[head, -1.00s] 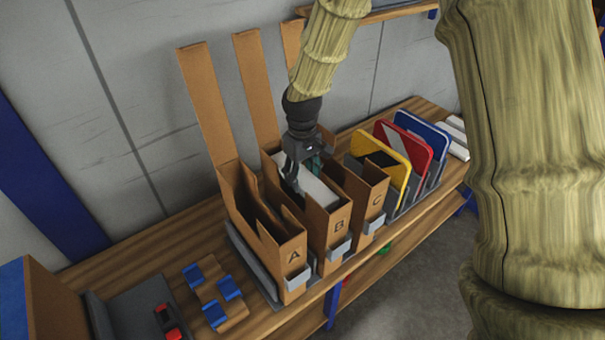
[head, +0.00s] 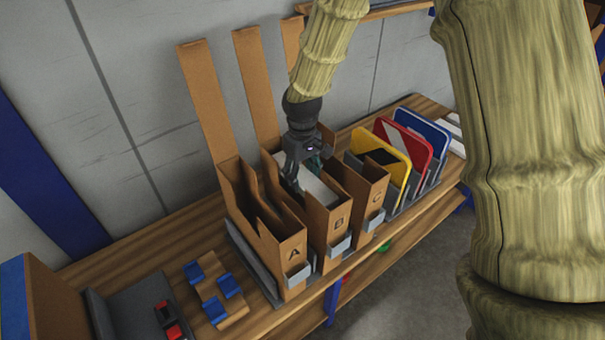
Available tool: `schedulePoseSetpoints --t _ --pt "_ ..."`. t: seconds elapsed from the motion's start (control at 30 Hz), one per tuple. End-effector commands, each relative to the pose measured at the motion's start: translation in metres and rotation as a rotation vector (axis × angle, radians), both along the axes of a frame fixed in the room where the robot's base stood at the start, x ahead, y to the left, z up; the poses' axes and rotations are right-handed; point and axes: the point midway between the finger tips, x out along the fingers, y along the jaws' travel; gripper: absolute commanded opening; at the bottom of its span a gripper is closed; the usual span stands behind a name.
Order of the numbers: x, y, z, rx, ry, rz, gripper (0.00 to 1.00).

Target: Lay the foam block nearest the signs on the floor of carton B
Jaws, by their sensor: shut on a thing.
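A pale foam block (head: 318,189) is inside the top opening of carton B (head: 328,228), between its tall side walls. Its lower part is hidden by the carton's front wall, so I cannot tell whether it touches the floor. My gripper (head: 293,183) reaches down into carton B from above and is shut on this block; the fingertips are partly hidden. The signs, yellow (head: 384,160), red (head: 408,148) and blue (head: 428,132), stand in a grey rack to the right of the cartons.
Carton A (head: 280,250) stands close on the left of B and carton C (head: 372,203) close on the right, with tall flaps up behind. White pieces (head: 452,134) lie at the bench's far right end. A wooden piece with blue clips (head: 222,300) lies front left.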

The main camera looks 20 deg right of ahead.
Motion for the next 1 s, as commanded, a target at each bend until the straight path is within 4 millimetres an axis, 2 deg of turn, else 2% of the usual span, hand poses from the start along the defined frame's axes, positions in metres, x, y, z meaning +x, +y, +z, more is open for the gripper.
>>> schedulePoseSetpoints --t 0.07,0.1,0.2,0.67,0.77,1.0 --pt "0.000 0.000 0.000 0.000 0.000 0.000 0.42" --pt "0.000 0.000 0.000 0.000 0.000 0.000 0.60" --pt "0.000 0.000 0.000 0.000 0.000 0.000 0.78" --pt "0.000 0.000 0.006 0.000 -0.001 0.000 0.78" --pt "0.001 0.000 0.017 0.000 -0.001 0.000 0.78" --pt "0.001 0.000 0.057 0.000 -0.003 0.000 0.78"
